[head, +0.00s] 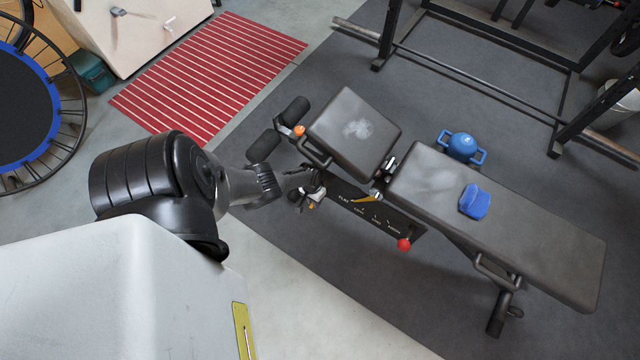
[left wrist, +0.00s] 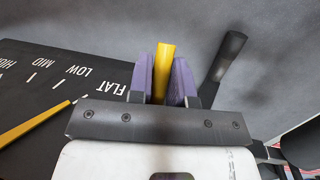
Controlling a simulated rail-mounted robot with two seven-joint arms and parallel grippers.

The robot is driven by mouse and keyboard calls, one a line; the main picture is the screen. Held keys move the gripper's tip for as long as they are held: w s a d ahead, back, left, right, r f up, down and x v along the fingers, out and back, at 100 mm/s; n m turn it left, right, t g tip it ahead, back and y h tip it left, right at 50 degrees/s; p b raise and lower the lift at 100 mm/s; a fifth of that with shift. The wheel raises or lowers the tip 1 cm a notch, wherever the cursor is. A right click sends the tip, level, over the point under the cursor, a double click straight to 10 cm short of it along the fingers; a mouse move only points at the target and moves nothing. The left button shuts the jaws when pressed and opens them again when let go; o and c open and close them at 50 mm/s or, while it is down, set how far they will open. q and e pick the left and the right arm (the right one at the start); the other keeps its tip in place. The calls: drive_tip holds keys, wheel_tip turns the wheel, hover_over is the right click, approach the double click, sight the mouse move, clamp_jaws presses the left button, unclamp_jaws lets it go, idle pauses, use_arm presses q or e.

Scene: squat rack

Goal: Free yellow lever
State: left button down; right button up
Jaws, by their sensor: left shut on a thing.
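The yellow lever (left wrist: 163,64) stands between the two purple finger pads of my left gripper in the left wrist view. My left gripper (head: 312,190) is shut on it, at the near side of the weight bench in the head view. There the hand mostly hides the lever. A black plate (head: 376,215) on the bench bears the marks FLAT, LOW, MID and HIGH. A yellow pointer (left wrist: 36,122) lies across this plate in the left wrist view. My right gripper is not in view.
A red knob (head: 404,245) sticks out below the plate. A dark bar (left wrist: 228,57) is right of the lever.

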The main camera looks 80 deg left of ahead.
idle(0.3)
use_arm(q)
drive_tip(key=c, duration=1.1)
unclamp_jaws()
drive_tip(key=shift+o, duration=0.2)
